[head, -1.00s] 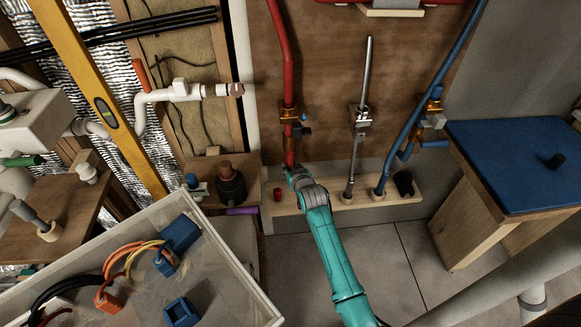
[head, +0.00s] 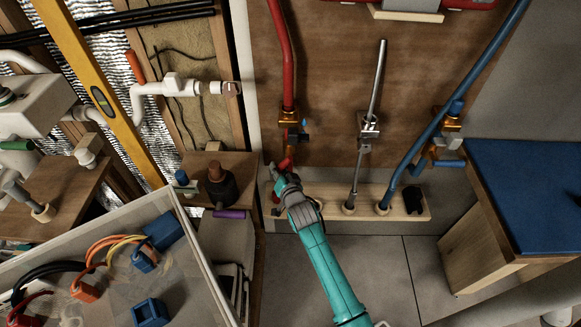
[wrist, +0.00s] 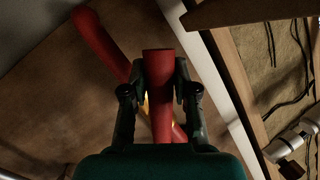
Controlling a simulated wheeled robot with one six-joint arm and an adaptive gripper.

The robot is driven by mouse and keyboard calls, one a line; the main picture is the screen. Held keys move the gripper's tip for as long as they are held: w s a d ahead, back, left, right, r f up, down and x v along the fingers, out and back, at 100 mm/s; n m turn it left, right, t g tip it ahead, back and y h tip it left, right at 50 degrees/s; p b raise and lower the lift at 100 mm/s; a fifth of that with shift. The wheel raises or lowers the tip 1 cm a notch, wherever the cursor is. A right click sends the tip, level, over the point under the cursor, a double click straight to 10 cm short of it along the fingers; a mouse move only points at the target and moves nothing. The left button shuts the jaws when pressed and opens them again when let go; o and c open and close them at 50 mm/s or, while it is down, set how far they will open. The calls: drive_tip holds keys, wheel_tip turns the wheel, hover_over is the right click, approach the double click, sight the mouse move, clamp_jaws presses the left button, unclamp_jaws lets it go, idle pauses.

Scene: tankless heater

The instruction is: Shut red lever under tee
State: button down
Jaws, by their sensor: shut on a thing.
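A red pipe (head: 280,55) runs down the wooden board to a brass tee (head: 289,117) with a small dark and blue fitting. Below the tee, a red part (head: 287,161) shows just beside my gripper (head: 277,171), which reaches up from below. In the wrist view, my gripper (wrist: 160,85) is shut on the red lever (wrist: 158,64), with one finger on each side. The lever's end sticks up between the fingers. The red pipe (wrist: 95,35) passes behind it, and a bit of brass shows behind the left finger. The lever's lower part is partly hidden by the gripper.
A grey metal pipe (head: 377,80) and a blue pipe (head: 480,70) with its own brass valve stand to the right. A wooden ledge (head: 335,200) runs below. A bin (head: 215,270) of coloured parts is at lower left, a blue-topped table (head: 520,185) at right.

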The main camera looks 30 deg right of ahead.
drive_tip(key=m+t, duration=0.1)
drive_tip(key=w+a+r+m, duration=0.1)
drive_tip(key=m, duration=0.1)
drive_tip(key=shift+a+r+t, duration=0.15)
drive_tip(key=shift+r+t, duration=0.1)
drive_tip(key=shift+t, duration=0.15)
drive_tip(key=shift+w+a+r+m+t+y, duration=0.15)
drive_tip(key=shift+r+m+t, duration=0.2)
drive_tip(key=shift+m, duration=0.35)
drive_tip(key=shift+w+a+r+m+t+y, duration=0.15)
drive_tip(key=shift+r+m+t, duration=0.15)
drive_tip(key=shift+m, duration=0.4)
drive_tip(key=shift+s+r, duration=0.1)
drive_tip(key=c, duration=0.9)
unclamp_jaws()
drive_tip(key=shift+o, duration=0.2)
drive_tip(key=shift+s, duration=0.1)
drive_tip(key=s+a, duration=0.2)
drive_tip(key=s, duration=0.9)
drive_tip(key=shift+s+f, duration=0.2)
drive_tip(key=shift+s, duration=0.15)
